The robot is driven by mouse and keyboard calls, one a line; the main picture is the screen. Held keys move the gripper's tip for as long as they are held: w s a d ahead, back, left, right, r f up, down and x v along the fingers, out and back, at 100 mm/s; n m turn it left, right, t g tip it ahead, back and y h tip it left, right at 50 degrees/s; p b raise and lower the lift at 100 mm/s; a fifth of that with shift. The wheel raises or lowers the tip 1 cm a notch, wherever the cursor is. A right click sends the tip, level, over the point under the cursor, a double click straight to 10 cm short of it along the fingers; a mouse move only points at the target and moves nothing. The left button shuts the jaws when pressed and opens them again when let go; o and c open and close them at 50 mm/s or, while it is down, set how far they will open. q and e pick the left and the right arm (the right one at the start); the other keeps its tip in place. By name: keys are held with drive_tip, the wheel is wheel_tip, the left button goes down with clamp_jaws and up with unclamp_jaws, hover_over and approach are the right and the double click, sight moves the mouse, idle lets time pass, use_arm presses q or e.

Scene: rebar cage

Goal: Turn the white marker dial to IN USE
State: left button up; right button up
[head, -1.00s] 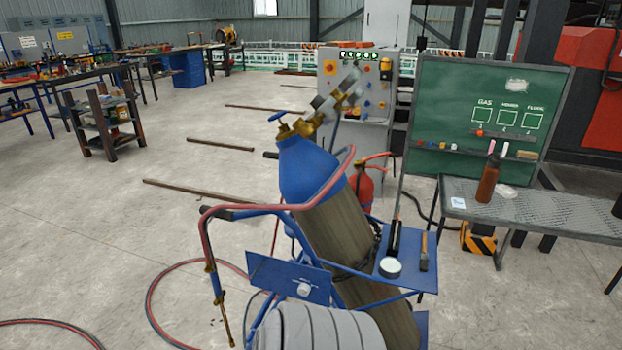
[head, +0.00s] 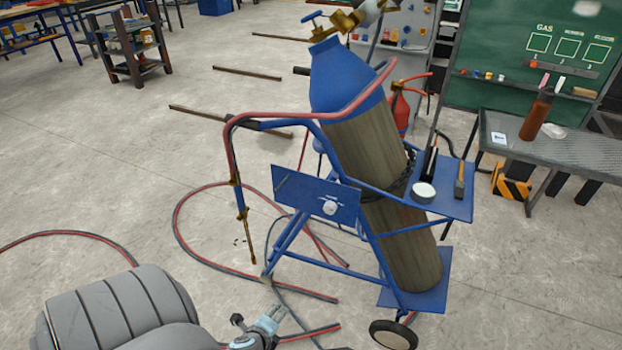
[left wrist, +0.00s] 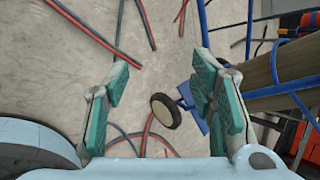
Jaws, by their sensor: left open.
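The white marker dial (head: 330,208) is a small round knob on the blue panel (head: 299,190) of the gas cylinder cart. The writing around it is too small to read. My left gripper (head: 270,318) is at the bottom of the head view, below and left of the dial and well apart from it. In the left wrist view my left gripper (left wrist: 160,100) is open, its teal pads wide apart with nothing between them. That view shows floor, hoses and a cart wheel (left wrist: 166,111), not the dial. My right gripper is not in view.
The blue cylinder (head: 348,80) leans in the cart, with a red hose (head: 300,117) over its handle. A tray (head: 455,200) holds tape and tools. A bench (head: 560,155) and a chalkboard stand at right. Hoses lie on the floor at left.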

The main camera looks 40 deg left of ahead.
use_arm(q)
drive_tip(key=w+a+r+m+t+y+b, duration=0.1)
drive_tip(key=w+a+r+m+t+b, duration=0.15)
drive_tip(key=w+r+m+t, duration=0.4)
drive_tip(key=m+t+b, duration=0.3)
drive_tip(key=m+b, duration=0.1)
drive_tip(key=m, duration=0.6)
approach(328, 211)
drive_tip(key=shift+n+y, duration=0.25)
drive_tip(key=shift+y, duration=0.05)
drive_tip(key=x, duration=0.4)
drive_tip(key=shift+w+d, duration=0.1)
drive_tip(key=shift+d, duration=0.1)
drive_tip(key=x, duration=0.4)
drive_tip(key=shift+w+f+b, duration=0.1)
drive_tip(key=shift+w+b, duration=0.1)
drive_tip(key=shift+b, duration=0.1)
drive_tip(key=shift+w+a, duration=0.15)
drive_tip(key=shift+w, duration=0.1)
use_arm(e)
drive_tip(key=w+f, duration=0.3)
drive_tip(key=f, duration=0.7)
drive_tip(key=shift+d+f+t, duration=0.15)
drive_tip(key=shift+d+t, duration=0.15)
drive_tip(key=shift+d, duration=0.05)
use_arm(q)
drive_tip(key=shift+c, duration=0.2)
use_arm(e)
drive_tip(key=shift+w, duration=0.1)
